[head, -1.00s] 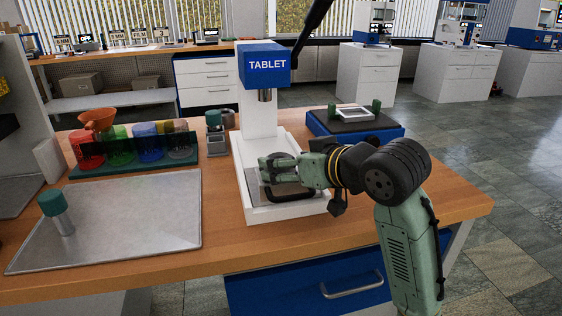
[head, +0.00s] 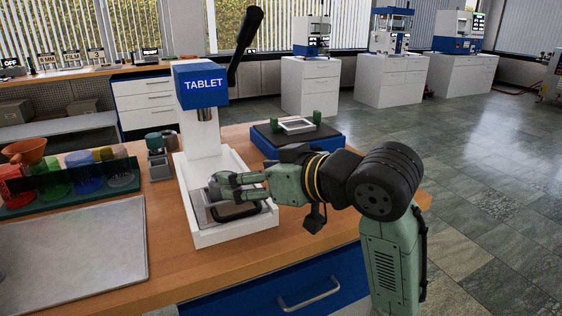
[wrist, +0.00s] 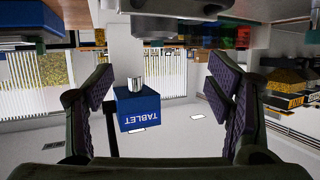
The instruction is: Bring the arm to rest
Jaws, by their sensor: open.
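My arm reaches in from the right of the head view, and my gripper (head: 220,186) is over the white base of the tablet press. The press has a blue head (head: 201,83) marked TABLET, with a metal punch (head: 204,114) below it and a long black lever (head: 246,45). A dark-rimmed grey tray (head: 240,211) lies in the press base (head: 205,238), under and beside the fingers. In the wrist view, which is upside down, my gripper (wrist: 160,100) has its two padded fingers wide apart, with nothing between them. The press head (wrist: 137,108) shows beyond them.
A metal sheet (head: 85,255) lies at the left. Behind it a dark green rack (head: 75,199) holds coloured cups and an orange funnel (head: 25,153). A blue-and-black device (head: 292,141) stands behind my arm. The wooden bench (head: 160,275) is bare in front of the press.

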